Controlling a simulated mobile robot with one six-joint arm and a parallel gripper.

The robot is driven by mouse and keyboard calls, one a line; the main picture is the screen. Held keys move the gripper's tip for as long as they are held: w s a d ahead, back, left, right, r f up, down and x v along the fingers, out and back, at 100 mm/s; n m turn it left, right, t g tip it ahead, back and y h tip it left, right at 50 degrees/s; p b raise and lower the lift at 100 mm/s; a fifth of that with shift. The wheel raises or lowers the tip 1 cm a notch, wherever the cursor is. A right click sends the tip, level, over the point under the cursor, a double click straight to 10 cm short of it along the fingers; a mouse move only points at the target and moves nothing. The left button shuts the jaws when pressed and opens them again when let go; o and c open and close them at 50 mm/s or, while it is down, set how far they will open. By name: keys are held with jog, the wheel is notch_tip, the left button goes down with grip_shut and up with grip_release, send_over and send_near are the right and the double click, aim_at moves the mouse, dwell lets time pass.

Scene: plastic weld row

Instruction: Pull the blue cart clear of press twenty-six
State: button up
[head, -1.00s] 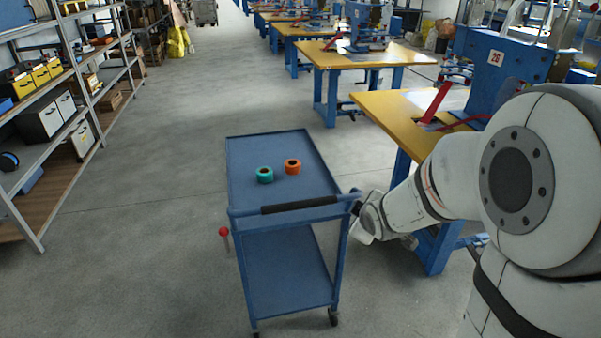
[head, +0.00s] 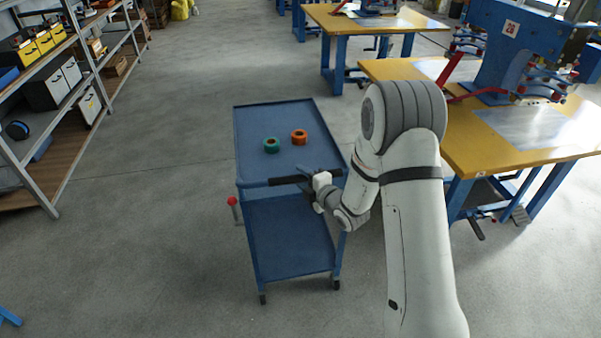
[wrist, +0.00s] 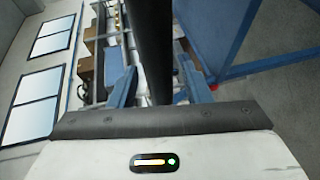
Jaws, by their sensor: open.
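The blue cart (head: 250,128) is a two-shelf trolley left of the press bench. Its black handle grip (head: 284,181) runs along the near edge. A red-knobbed lever (head: 232,202) sticks out at its left side. Press twenty-six (head: 505,45) is blue with a "26" label, on a yellow-topped bench (head: 470,150). My gripper (head: 312,184) is at the right part of the handle. In the wrist view the black grip (wrist: 153,45) passes between the two open blue fingers of my gripper (wrist: 157,85), with gaps showing beside it. Whether the fingers touch it cannot be told.
A green roll (head: 271,146) and an orange roll (head: 299,137) lie on the cart's top shelf. Shelving (head: 75,110) with boxes stands at the left. Another yellow bench (head: 385,20) is behind. The floor between shelving and cart is clear.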

jog(key=x, duration=0.2)
jog(key=shift+w+a, duration=0.15)
jog(key=shift+w, duration=0.1)
grip_shut()
dwell(0.3)
